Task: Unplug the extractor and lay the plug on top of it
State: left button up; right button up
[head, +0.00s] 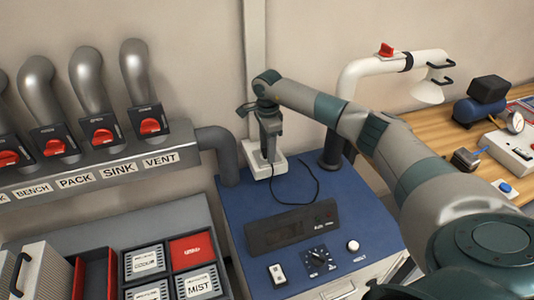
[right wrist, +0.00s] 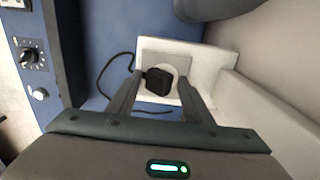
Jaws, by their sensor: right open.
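The extractor (head: 235,207) is a blue-topped cabinet with a dark control panel, standing below my right gripper. The black plug (right wrist: 158,80) sits in the round socket of a white outlet box (right wrist: 205,62) in the right wrist view. The outlet box also shows in the head view (head: 279,167), behind the extractor's top, where the gripper hides the plug. A thin black cord (head: 309,190) runs from there over the blue top. My right gripper (right wrist: 160,79) is open, its fingers on either side of the plug. Contact cannot be told. My left gripper is not in view.
A white duct arm (head: 350,82) with a red handle rises right of the outlet. A grey pipe (head: 222,150) stands left of it. A wooden bench (head: 458,127) with devices is at right. The blue top between outlet and panel is mostly clear.

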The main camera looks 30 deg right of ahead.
jog(key=shift+s+f, duration=0.2)
grip_shut()
jog(key=shift+r, duration=0.1)
jog(key=shift+w+r, duration=0.1)
jog(key=shift+r, duration=0.2)
jog(key=shift+r+p, duration=0.35)
jog(key=shift+r, duration=0.05)
jog(key=shift+r+p, duration=0.85)
jog(key=shift+r, duration=1.5)
